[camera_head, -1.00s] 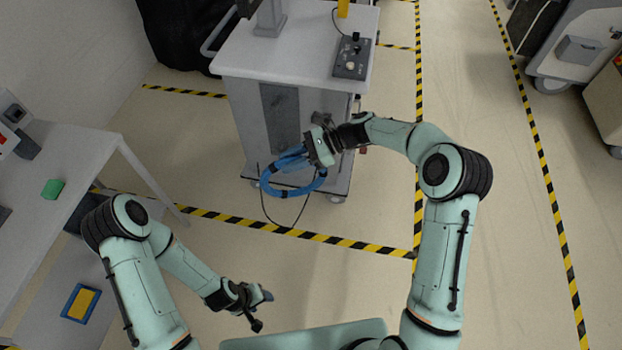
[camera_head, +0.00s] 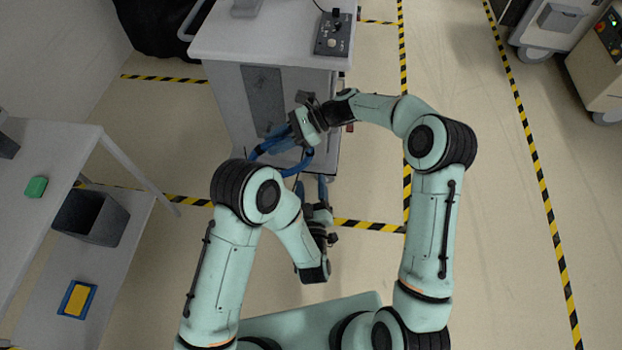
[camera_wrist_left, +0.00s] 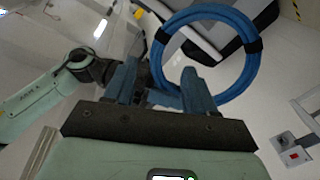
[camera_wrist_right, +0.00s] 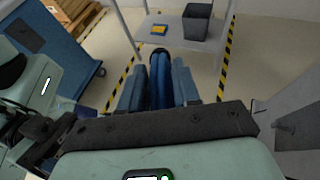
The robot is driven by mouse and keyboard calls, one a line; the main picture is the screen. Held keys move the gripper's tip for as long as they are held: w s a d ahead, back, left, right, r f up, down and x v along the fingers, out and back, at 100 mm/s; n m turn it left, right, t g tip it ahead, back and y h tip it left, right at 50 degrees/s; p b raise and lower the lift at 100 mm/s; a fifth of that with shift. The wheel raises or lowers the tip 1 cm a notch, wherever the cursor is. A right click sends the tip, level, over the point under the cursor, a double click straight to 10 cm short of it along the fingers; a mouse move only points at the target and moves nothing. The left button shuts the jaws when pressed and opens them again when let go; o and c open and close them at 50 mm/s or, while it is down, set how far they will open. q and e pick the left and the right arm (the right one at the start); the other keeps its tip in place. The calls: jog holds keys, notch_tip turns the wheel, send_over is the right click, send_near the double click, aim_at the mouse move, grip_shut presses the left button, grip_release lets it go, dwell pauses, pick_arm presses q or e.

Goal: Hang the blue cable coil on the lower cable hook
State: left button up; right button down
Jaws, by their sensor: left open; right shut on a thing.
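My right gripper (camera_head: 285,131) is shut on the blue cable coil (camera_head: 301,165), beside the front of the grey cart (camera_head: 222,88). In the right wrist view the coil (camera_wrist_right: 160,78) is edge-on between the two fingers. In the left wrist view the coil (camera_wrist_left: 250,68) is a round ring with black bands. My left gripper (camera_head: 311,188) is open just below the coil, fingers pointing toward it. In the left wrist view the ring's lower edge shows by the left fingers (camera_wrist_left: 160,88); I cannot tell whether they touch. I cannot make out the lower cable hook.
A control box (camera_head: 334,34) sits on the cart top. At left, a table (camera_head: 60,150) holds a green block (camera_head: 36,187); a dark bin (camera_head: 92,217) and a blue-yellow item (camera_head: 77,299) are on its lower shelf. The floor right of the cart is clear.

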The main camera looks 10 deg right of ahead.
aim_at(310, 152)
pick_arm(q)
jog(key=w, duration=0.4)
jog(key=w+d, duration=0.1)
jog(key=w, duration=0.2)
jog(key=w+d, duration=0.1)
jog(key=w, duration=0.3)
jog(key=shift+w, duration=0.35)
jog(key=shift+c, duration=0.3)
jog(key=shift+d+r, duration=0.1)
grip_shut()
pick_arm(e)
jog(key=c, duration=0.7)
grip_release()
jog(key=shift+c, duration=0.2)
